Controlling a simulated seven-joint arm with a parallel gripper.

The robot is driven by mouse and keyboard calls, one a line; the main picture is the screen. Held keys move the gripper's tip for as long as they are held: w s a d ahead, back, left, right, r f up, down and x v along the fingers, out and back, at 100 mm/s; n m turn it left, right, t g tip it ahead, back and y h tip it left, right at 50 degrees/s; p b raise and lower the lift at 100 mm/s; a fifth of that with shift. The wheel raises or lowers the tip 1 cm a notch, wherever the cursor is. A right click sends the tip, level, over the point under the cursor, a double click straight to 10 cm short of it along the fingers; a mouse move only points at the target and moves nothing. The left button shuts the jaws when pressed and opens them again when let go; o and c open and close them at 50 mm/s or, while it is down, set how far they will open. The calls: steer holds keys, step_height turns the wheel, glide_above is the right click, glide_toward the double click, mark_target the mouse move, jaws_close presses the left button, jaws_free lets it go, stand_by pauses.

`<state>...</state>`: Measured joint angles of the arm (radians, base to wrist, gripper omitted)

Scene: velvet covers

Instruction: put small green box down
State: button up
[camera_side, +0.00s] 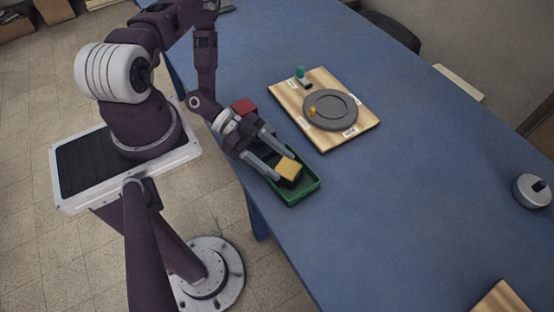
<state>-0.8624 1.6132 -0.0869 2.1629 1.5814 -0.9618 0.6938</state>
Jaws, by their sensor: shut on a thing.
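A small green box (306,194), open-topped and tray-like, sits on the blue table near its left edge. A block with a yellow top and dark sides (289,168) is at the box, over or inside its opening. My gripper (285,167) reaches in from the upper left, with one finger on each side of this block, and looks shut on it. The gripper and fingers hide the far part of the green box. I cannot tell whether the block touches the box floor.
A wooden board (284,92) with a round grey plate (331,124), a small yellow piece (312,111) and a teal piece (300,71) lies beyond. A red block (244,106) is beside my wrist. A grey round object (531,191) stands far right. The table's middle is clear.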

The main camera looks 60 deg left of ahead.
steer(key=o, duration=1.1)
steer(key=shift+f, duration=0.1)
